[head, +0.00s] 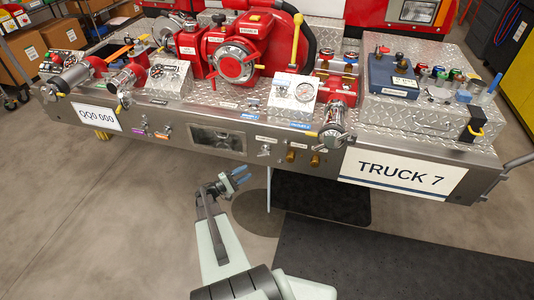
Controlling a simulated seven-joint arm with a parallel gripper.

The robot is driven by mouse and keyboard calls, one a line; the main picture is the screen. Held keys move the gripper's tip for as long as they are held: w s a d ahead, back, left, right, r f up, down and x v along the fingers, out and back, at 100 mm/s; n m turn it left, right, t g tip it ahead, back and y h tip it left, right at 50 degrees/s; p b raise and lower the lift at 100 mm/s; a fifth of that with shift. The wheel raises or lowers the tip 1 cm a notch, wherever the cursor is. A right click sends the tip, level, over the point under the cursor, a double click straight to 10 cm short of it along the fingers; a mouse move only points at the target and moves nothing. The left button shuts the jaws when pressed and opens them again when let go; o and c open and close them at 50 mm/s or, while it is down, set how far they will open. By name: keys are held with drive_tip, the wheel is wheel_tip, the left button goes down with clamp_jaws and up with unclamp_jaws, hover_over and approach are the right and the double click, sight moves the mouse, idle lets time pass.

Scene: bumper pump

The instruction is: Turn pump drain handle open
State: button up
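The pump (240,45) is a red unit with a large round cap, mounted on the diamond-plate bumper deck. I cannot tell for certain which part is the pump drain handle, as the labels are too small to read. A small silver handle (264,150) sits on the bumper's front face under a pale label. Two brass fittings (291,155) are to its right, and small levers (166,131) with coloured tags are to its left. My gripper (243,177) is in front of and below the bumper face, apart from it. Its bluish fingers look parted and empty.
The steel bumper (216,137) spans the view, with a recessed panel in its front and a TRUCK 7 plate (403,174) at right. Red valves, gauges and a blue box (392,78) crowd the deck. The floor (110,220) before the bumper is clear.

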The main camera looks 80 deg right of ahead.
sight(268, 152)
drive_tip(key=shift+m+g+h, duration=0.3)
drive_tip(key=shift+m+h, duration=0.2)
drive_tip(key=shift+h, duration=0.3)
drive_tip(key=x, duration=0.4)
drive_tip(key=r+x, duration=0.1)
drive_tip(key=x, duration=0.4)
drive_tip(key=r+x, duration=0.1)
drive_tip(key=x, duration=0.4)
drive_tip(key=shift+w+a, duration=0.15)
drive_tip(key=shift+w, duration=0.15)
drive_tip(key=shift+c, duration=0.3)
clamp_jaws()
